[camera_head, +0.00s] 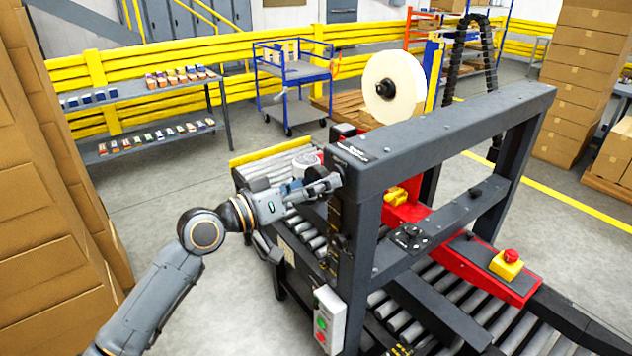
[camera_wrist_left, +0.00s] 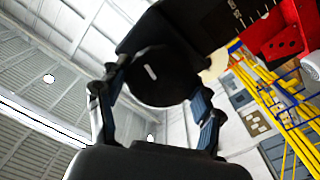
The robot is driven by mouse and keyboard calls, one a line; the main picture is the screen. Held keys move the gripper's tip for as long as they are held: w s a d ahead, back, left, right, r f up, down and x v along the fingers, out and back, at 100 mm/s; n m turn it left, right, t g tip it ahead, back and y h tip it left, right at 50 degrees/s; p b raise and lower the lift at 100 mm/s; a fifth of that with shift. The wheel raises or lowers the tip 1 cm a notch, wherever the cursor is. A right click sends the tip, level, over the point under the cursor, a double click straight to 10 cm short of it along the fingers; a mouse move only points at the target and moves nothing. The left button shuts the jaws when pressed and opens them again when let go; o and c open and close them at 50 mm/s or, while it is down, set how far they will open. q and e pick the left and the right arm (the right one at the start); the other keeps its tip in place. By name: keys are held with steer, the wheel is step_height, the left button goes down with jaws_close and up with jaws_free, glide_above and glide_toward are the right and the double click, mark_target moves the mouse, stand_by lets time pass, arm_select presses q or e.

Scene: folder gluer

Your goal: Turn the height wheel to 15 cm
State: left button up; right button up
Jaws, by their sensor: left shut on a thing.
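The height wheel (camera_wrist_left: 160,78) is a round black knob with a short white mark on its face, seen in the left wrist view. My left gripper (camera_wrist_left: 156,92) has one finger on each side of it and is shut on its rim. In the head view my left gripper (camera_head: 322,184) is at the near upper corner of the dark machine frame (camera_head: 440,130). The wheel is largely hidden behind the fingers there. I cannot read a height scale in either view. My right gripper is in neither view.
A grey control box (camera_head: 328,318) with green and red buttons hangs below on the frame's near post. The roller conveyor (camera_head: 400,318) runs under the frame. A red beam with a yellow-based emergency stop (camera_head: 508,263) lies to the right. Stacked cartons (camera_head: 50,150) stand at the left.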

arm_select(q)
steer(key=o, duration=1.1)
steer(key=shift+o, duration=0.2)
steer(key=v, duration=1.2)
